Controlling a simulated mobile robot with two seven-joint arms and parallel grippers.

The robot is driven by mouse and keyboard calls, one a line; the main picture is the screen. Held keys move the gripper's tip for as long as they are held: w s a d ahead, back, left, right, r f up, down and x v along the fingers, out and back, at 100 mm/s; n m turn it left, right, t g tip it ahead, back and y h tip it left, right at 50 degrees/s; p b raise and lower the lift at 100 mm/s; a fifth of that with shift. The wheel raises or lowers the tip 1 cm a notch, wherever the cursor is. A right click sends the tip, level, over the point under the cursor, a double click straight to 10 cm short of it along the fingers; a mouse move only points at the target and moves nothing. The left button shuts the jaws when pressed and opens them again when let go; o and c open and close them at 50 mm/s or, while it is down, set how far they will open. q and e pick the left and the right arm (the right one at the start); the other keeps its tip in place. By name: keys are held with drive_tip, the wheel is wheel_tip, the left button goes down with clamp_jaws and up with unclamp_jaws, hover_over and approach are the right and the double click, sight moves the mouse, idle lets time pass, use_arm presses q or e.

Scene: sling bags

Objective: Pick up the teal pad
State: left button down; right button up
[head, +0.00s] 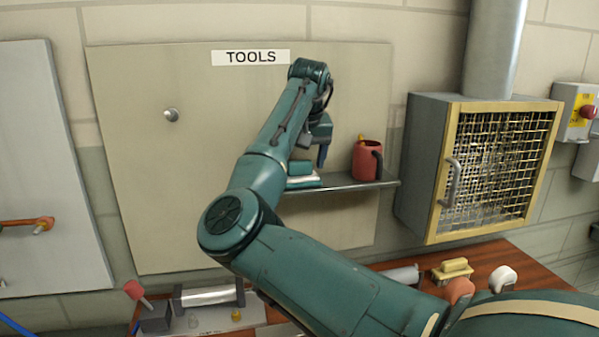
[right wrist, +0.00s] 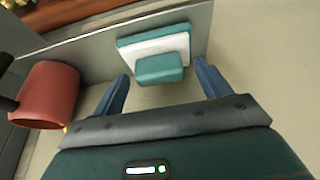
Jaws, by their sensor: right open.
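A small teal pad (head: 300,167) sits on top of a short stack on the wall shelf, above a white layer and a wider teal layer. In the right wrist view the teal pad (right wrist: 160,69) lies between and slightly beyond my fingertips, with the white layer (right wrist: 152,48) beneath it. My right gripper (right wrist: 162,84) is open and empty, its two blue fingers apart on either side of the pad. In the head view my right gripper (head: 322,155) is above the shelf beside the stack, partly hidden by my arm. My left gripper is in neither view.
A mesh-fronted cabinet (head: 490,165) is farther right. The tool board (head: 190,180) backs the shelf. A workbench with several items lies below.

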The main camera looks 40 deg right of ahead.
drive_tip(key=shift+w+f, duration=0.1)
drive_tip(key=shift+f, duration=0.3)
drive_tip(key=shift+c, duration=0.2)
drive_tip(key=c, duration=0.6)
drive_tip(key=shift+o, duration=0.2)
drive_tip(key=shift+r, duration=0.15)
